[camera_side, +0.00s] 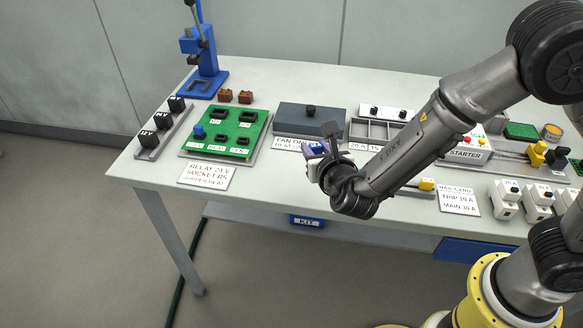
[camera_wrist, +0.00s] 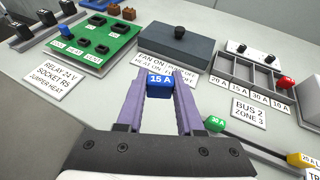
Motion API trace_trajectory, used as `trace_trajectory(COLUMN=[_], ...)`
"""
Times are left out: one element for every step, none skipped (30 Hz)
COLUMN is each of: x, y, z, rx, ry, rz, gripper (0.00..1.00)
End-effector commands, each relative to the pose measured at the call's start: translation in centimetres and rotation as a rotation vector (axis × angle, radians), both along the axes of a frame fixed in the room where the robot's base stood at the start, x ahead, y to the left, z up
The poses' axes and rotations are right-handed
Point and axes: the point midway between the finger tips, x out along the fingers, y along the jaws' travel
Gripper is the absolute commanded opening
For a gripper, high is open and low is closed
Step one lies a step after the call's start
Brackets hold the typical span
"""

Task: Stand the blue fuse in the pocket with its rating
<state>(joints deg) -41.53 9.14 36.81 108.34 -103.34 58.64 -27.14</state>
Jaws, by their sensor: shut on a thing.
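My gripper (camera_wrist: 161,92) is shut on the blue fuse (camera_wrist: 160,84), which is marked 15 A and sits between the fingertips. In the side view my gripper (camera_side: 320,152) is above the bench, in front of the grey box. The pocket tray (camera_wrist: 222,70) is to the right of the fuse in the wrist view, with pockets labelled 20 A, 15 A, 30 A and 10 A. A red fuse (camera_wrist: 285,82) is at its right end; the other pockets look empty. In the side view my arm hides part of the tray (camera_side: 364,130).
A grey box with a black knob (camera_wrist: 179,32) stands behind the fuse. A green 30 A fuse (camera_wrist: 214,124) and a yellow 20 A fuse (camera_wrist: 302,159) lie at a dark strip at right. A green relay board (camera_wrist: 95,42) is at left. A BUS 2 ZONE 3 card (camera_wrist: 248,111) lies before the tray.

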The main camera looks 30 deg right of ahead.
Motion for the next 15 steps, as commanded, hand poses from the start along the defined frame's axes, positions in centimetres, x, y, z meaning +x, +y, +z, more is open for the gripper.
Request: trace_trajectory(x=[1.2,1.8,2.3,2.7,3.1,3.6,4.0,4.3,4.7,4.9,5.1,5.3,5.4,5.5,5.6], y=[0.3,0.5,0.7,0.8,0.9,1.1,1.2,1.3,1.5,1.6,1.6,1.7,1.8,1.8,1.8], z=[-0.6,-0.9,-1.8,-2.4,-2.9,-3.6,-4.0,-4.4,-4.9,-5.1,-5.4,-5.6,-5.7,-5.9,-6.0], rx=[-0.001,-0.001,-0.003,-0.004,-0.004,-0.003,-0.002,-0.001,-0.002,-0.001,-0.002,-0.001,0.000,-0.001,-0.001], ry=[0.001,0.000,0.002,0.004,0.003,0.002,0.002,0.002,0.002,0.001,0.001,0.000,-0.001,-0.001,0.000], rz=[-0.004,-0.003,-0.002,-0.002,-0.001,-0.001,-0.001,-0.001,-0.001,-0.001,0.000,0.000,0.000,0.000,0.000], gripper=[0.00,0.00,0.00,0.00,0.00,0.00,0.00,0.00,0.00,0.00,0.00,0.00,0.00,0.00,0.00])
